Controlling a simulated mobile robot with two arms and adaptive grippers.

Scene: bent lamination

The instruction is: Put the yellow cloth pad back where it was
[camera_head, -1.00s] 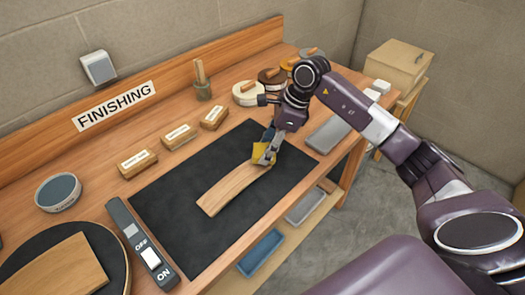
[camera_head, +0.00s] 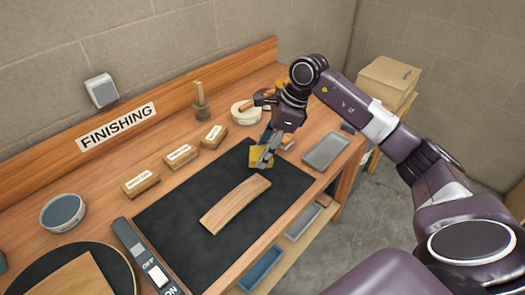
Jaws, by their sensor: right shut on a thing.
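The yellow cloth pad (camera_head: 257,156) is in my right gripper (camera_head: 266,160), which is shut on it. The pad hangs above the far right part of the black mat (camera_head: 188,232), beyond the far end of the bent wooden strip (camera_head: 234,204). The pad and the strip look apart. The strip lies on the mat. My right arm and gripper hide part of the round containers at the back of the bench. My left gripper is not in view.
Several labelled wooden blocks (camera_head: 180,156) stand in a row behind the mat. A grey tray (camera_head: 326,151) lies right of the mat. A round dish (camera_head: 63,212) and a switch box (camera_head: 143,255) are on the left. A cream round container (camera_head: 245,113) stands behind my gripper.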

